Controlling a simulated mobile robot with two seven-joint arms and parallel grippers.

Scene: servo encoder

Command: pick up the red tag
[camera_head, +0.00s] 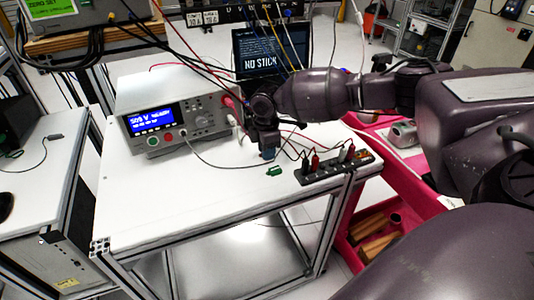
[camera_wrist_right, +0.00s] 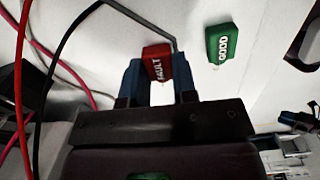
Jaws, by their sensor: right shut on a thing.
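The red tag (camera_wrist_right: 157,63), marked FAULT in white letters, sits between the two blue fingers of my right gripper (camera_wrist_right: 159,75) in the right wrist view. The fingers are shut on it. In the head view my right gripper (camera_head: 267,151) points down at the white bench top, in front of the bench instrument. The red tag is hidden there behind the gripper. I cannot tell whether the tag still touches the bench. My left gripper is not in view.
A green tag (camera_wrist_right: 222,43), marked GOOD, lies beside the gripper; it also shows in the head view (camera_head: 274,171). The instrument (camera_head: 178,112) with a lit blue display stands behind left. A dark strip (camera_head: 337,168) with plugs and leads lies right. The front-left bench top (camera_head: 165,205) is clear.

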